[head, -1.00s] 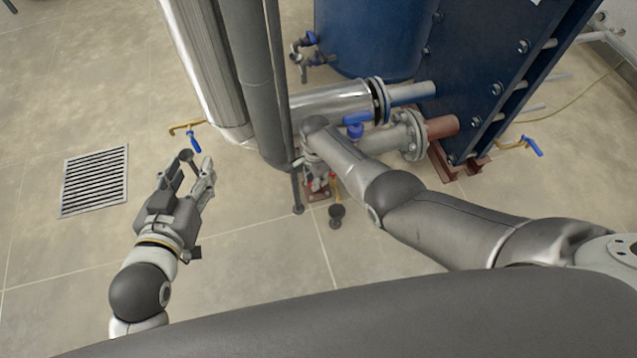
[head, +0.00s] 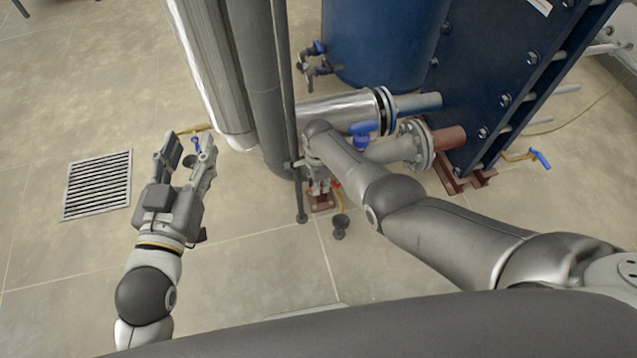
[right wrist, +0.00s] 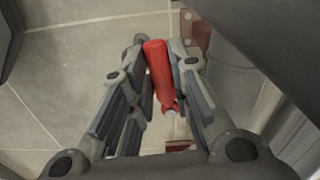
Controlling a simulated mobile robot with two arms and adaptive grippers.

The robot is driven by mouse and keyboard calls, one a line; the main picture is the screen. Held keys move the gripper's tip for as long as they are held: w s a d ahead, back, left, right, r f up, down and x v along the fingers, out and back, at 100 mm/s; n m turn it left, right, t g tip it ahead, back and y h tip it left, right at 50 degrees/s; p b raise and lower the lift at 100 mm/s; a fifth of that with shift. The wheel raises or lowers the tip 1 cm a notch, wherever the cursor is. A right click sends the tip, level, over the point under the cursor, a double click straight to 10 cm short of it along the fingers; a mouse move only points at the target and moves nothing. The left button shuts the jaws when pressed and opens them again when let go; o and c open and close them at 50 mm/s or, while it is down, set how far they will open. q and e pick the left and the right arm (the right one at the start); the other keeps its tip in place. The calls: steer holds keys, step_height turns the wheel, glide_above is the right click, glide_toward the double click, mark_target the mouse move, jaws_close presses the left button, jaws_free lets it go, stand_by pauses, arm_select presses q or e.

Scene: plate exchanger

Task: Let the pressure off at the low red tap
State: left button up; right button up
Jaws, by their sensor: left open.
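The low red tap's handle (right wrist: 158,68) is a red lever, seen in the right wrist view between the fingers of my right gripper (right wrist: 160,48). The fingers close in on it from both sides and appear to touch it near its end. In the head view my right gripper (head: 318,180) is low beside the grey pipes, and my own arm hides most of the tap. My left gripper (head: 188,150) is open and empty, above the floor at the left, well apart from the red tap.
Grey vertical pipes (head: 262,90) stand just left of my right gripper. A blue-handled valve (head: 363,130) is close to my right forearm. The blue plate exchanger (head: 490,70) is at the right. A floor grate (head: 97,185) lies left, with clear tiles around.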

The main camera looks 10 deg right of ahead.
steer(key=o, duration=0.4)
steer(key=shift+r, duration=0.15)
step_height(320, 180, up, 12)
stand_by(0.8)
